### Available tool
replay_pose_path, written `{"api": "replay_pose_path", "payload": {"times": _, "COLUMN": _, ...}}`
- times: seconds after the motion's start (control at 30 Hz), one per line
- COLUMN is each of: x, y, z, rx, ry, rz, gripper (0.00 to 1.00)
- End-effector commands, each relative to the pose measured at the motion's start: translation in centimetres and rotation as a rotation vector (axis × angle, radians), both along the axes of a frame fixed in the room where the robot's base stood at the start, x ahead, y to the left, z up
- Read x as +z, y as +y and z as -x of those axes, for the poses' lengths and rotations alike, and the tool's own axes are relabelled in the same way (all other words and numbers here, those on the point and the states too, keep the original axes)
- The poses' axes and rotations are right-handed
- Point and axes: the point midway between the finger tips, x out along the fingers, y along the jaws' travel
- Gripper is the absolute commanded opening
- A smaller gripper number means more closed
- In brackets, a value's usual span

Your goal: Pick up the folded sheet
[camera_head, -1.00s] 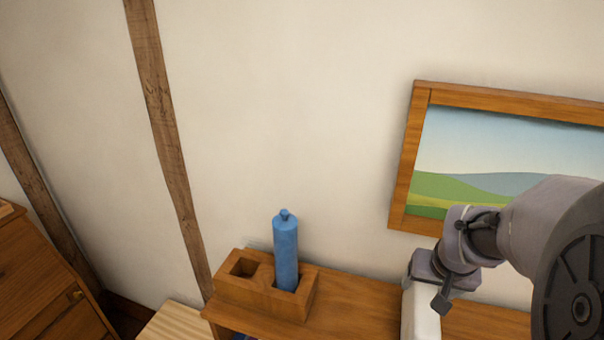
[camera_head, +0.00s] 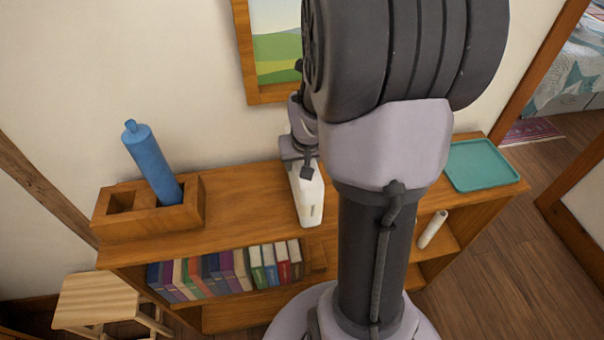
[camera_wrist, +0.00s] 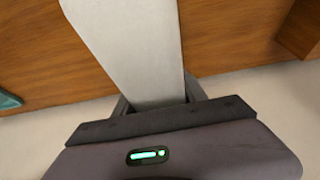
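A white, flat, rounded slab that looks like the folded sheet (camera_head: 308,198) is at my gripper, over the front half of the wooden shelf top. In the wrist view the white slab (camera_wrist: 135,45) runs out from between the dark fingers, which sit against it on both sides. My gripper (camera_head: 300,160) is shut on it. It hangs long and narrow in the head view, with a small dark mark near its lower end. Whether its lower end touches the shelf top, I cannot tell. My arm hides the area to its right.
A blue bottle (camera_head: 152,165) leans in a wooden two-hole holder (camera_head: 125,226) on the left of the wooden shelf (camera_head: 245,200). A teal tray (camera_head: 484,165) lies at the right end. Books (camera_head: 225,272) and a white roll (camera_head: 432,229) are below. A stool (camera_head: 100,298) stands lower left.

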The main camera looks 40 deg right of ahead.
Motion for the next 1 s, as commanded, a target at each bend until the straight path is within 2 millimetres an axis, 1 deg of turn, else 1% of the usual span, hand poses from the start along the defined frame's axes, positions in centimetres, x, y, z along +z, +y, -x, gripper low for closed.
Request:
{"api": "replay_pose_path", "payload": {"times": 0.03, "x": 0.0, "y": 0.0, "z": 0.0, "rx": 0.000, "ry": 0.000, "rz": 0.000, "gripper": 0.25}}
{"api": "replay_pose_path", "payload": {"times": 0.1, "x": 0.0, "y": 0.0, "z": 0.0, "rx": 0.000, "ry": 0.000, "rz": 0.000, "gripper": 0.12}}
{"api": "replay_pose_path", "payload": {"times": 0.17, "x": 0.0, "y": 0.0, "z": 0.0, "rx": 0.000, "ry": 0.000, "rz": 0.000, "gripper": 0.00}}
{"api": "replay_pose_path", "payload": {"times": 0.57, "x": 0.3, "y": 0.0, "z": 0.0, "rx": 0.000, "ry": -0.002, "rz": 0.001, "gripper": 0.00}}
{"api": "replay_pose_path", "payload": {"times": 0.67, "x": 1.0, "y": 0.0, "z": 0.0, "rx": 0.000, "ry": -0.002, "rz": 0.001, "gripper": 0.00}}
{"api": "replay_pose_path", "payload": {"times": 0.87, "x": 3.8, "y": 0.0, "z": 0.0, "rx": 0.000, "ry": -0.003, "rz": 0.002, "gripper": 0.00}}
{"api": "replay_pose_path", "payload": {"times": 1.0, "x": 3.9, "y": 2.2, "z": 0.9, "rx": 0.004, "ry": -0.001, "rz": 0.001, "gripper": 0.00}}
